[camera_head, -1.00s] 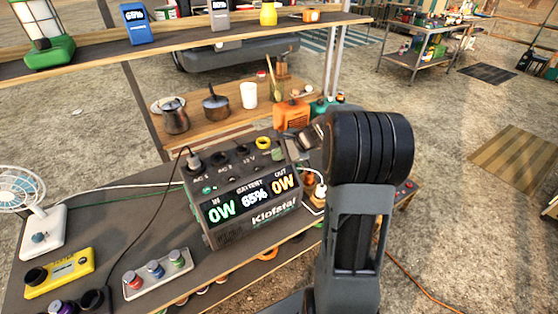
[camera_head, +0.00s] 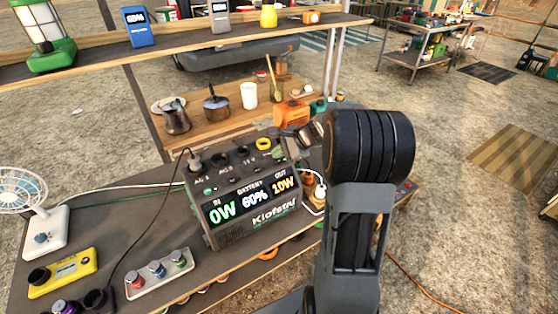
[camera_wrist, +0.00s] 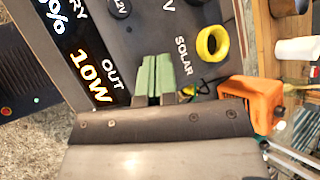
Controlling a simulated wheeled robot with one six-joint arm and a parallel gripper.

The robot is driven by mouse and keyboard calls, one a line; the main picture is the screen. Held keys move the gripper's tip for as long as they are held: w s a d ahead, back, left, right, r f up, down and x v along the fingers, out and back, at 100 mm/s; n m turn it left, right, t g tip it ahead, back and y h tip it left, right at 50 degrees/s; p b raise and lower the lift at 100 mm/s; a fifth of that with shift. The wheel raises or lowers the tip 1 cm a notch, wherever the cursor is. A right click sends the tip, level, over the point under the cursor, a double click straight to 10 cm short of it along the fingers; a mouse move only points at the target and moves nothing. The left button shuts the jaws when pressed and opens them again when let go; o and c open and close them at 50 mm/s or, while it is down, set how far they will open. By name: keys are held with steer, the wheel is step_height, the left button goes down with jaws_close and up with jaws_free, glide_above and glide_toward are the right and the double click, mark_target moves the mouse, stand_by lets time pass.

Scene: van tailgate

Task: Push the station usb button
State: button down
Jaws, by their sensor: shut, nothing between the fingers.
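The station (camera_head: 250,195) is a dark grey box marked Klofstal on the table. Its front display reads IN 0W, a battery percentage that looks like 60%, and OUT 10W. In the wrist view the station's display (camera_wrist: 92,72) shows OUT 10W. My gripper (camera_wrist: 158,78) has green fingertips held together with nothing between them. They are over the station's top panel, between the OUT reading and the SOLAR label. I cannot tell whether they touch it. I cannot make out the usb button, and the fingers cover part of the panel. My arm hides some of the station's right side in the head view.
A yellow ring (camera_wrist: 212,43) stands on the panel beside the fingers. An orange box (camera_wrist: 252,100) is close by on the right. A cable runs from a plug (camera_head: 194,161) on the station. A three-knob box (camera_head: 158,272), yellow device (camera_head: 62,272) and fan (camera_head: 35,215) stand left.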

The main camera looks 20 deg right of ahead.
mark_target(279, 162)
step_height(279, 162, up, 6)
steer(key=p, duration=0.4)
steer(key=shift+f, duration=0.15)
stand_by(0.3)
steer(key=s+f+n+g, duration=0.1)
steer(key=s+f+n, duration=0.1)
steer(key=s+f, duration=0.1)
steer(key=shift+s+n+g+h, duration=0.2)
steer(key=shift+n+g+h, duration=0.2)
steer(key=s+a+r+n+h, duration=0.3)
steer(key=s+a+n, duration=0.2)
steer(key=s+n, duration=0.2)
steer(key=s+a+r+n+h, duration=0.2)
steer(key=s+a+n, duration=0.3)
steer(key=s, duration=0.6)
steer(key=n+h, duration=0.1)
steer(key=n, duration=0.1)
steer(key=shift+a+r+n, duration=0.25)
steer(key=shift+r+n, duration=0.05)
steer(key=shift+r, duration=0.1)
